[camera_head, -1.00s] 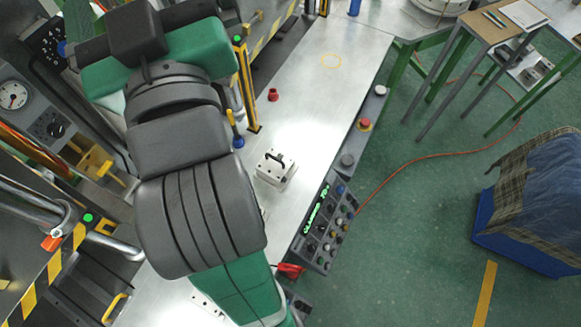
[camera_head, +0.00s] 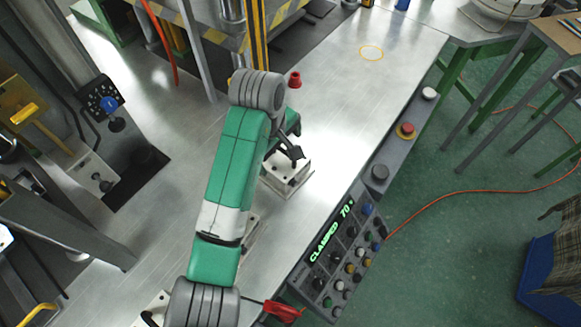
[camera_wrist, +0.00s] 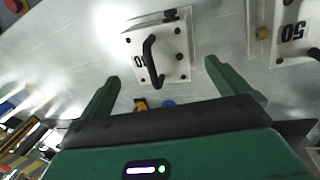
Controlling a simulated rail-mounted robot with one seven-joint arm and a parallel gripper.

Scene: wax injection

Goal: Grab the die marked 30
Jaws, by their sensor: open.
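A white square die (camera_wrist: 178,50) with a black bar handle lies between and beyond the fingertips of my gripper (camera_wrist: 162,72) in the wrist view. The handle hides part of its number; a "0" shows, but I cannot read the full marking. In the head view this die (camera_head: 295,178) stands on the metal table, partly covered by my gripper (camera_head: 291,152). My gripper is open and empty, its two green fingers apart and short of the die. Another die, marked 50 (camera_wrist: 293,35), is at the upper right in the wrist view.
A control panel (camera_head: 345,250) reading "CLAMPED 70" runs along the table's right edge. A small red object (camera_head: 295,80) stands beyond the die. A yellow post (camera_head: 257,40) rises behind. The table (camera_head: 340,110) is clear around the yellow ring.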

